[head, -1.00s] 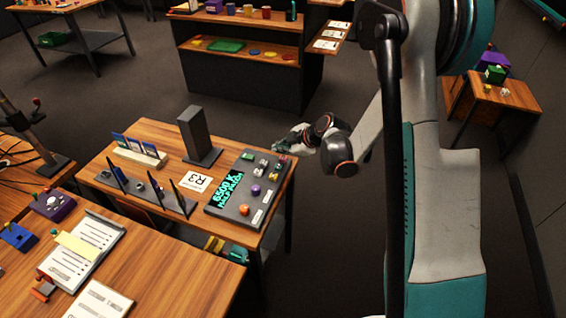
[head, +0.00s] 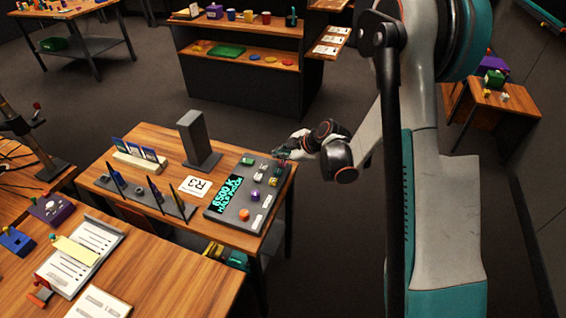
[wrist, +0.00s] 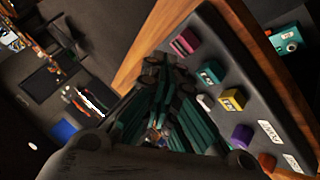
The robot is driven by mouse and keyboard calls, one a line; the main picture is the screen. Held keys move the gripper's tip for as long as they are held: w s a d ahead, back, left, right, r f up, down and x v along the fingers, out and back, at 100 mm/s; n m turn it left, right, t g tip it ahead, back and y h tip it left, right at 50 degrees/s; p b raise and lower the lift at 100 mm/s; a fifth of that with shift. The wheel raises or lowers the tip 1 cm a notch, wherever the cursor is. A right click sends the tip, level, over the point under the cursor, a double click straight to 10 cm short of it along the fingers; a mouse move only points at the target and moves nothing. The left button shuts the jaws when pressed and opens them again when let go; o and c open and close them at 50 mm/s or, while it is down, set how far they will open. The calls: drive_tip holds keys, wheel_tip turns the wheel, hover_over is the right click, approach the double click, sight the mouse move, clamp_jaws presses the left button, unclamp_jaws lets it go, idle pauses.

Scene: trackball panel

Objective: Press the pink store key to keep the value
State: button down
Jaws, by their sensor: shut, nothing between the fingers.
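The trackball panel (head: 228,212) is a dark slanted console on the wooden table, with a lit teal display reading 6500 K. The pink store key (wrist: 185,42) is at the panel's edge in the wrist view, near the wooden table rim. In the head view my gripper largely hides it. My gripper (wrist: 168,72) is shut and empty, its teal fingers just left of and below the pink key in the wrist picture. I cannot tell whether they touch it. My gripper also shows at the panel's far right corner in the head view (head: 280,152).
Close to the pink key are a teal key (wrist: 209,73), a yellow key (wrist: 232,99) and a small white part (wrist: 205,102). A purple ball (wrist: 243,135) and an orange knob (wrist: 267,161) lie further along.

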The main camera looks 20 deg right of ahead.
sight(282, 164)
drive_tip(key=shift+f, duration=0.2)
idle(0.4)
drive_tip(key=shift+f+b, duration=0.25)
drive_tip(key=shift+b, duration=0.3)
drive_tip(key=shift+f+b, duration=0.4)
drive_tip(key=shift+f, duration=0.05)
idle(0.4)
drive_tip(key=shift+r, duration=0.15)
drive_tip(key=shift+r+p, duration=0.45)
drive_tip(key=shift+r, duration=0.3)
drive_tip(key=shift+r+p, duration=1.45)
drive_tip(key=shift+r, duration=1.05)
drive_tip(key=shift+r, duration=0.1)
